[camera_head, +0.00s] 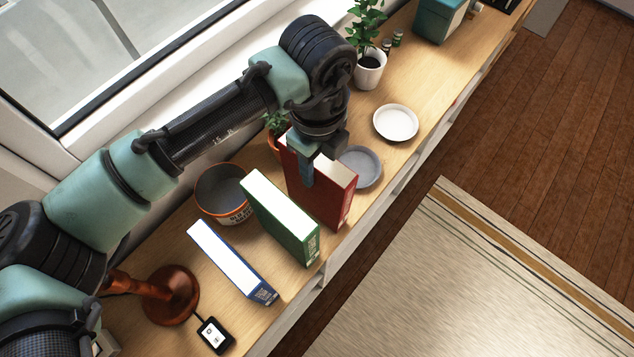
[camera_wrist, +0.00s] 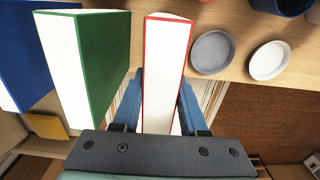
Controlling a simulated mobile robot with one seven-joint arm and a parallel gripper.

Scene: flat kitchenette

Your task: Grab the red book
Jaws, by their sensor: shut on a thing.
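The red book (camera_head: 322,192) stands upright on the wooden counter, its white page edge facing up. My gripper (camera_head: 308,166) is above it with its fingers down on either side of the book, shut on it. In the wrist view the red book (camera_wrist: 165,65) sits between the two blue fingers of my gripper (camera_wrist: 160,100). Part of the book's top is hidden by the gripper in the head view.
A green book (camera_head: 283,220) and a blue book (camera_head: 232,262) stand to the left. A bowl (camera_head: 222,192), grey plate (camera_head: 360,166), white plate (camera_head: 396,122) and potted plant (camera_head: 369,70) are nearby.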

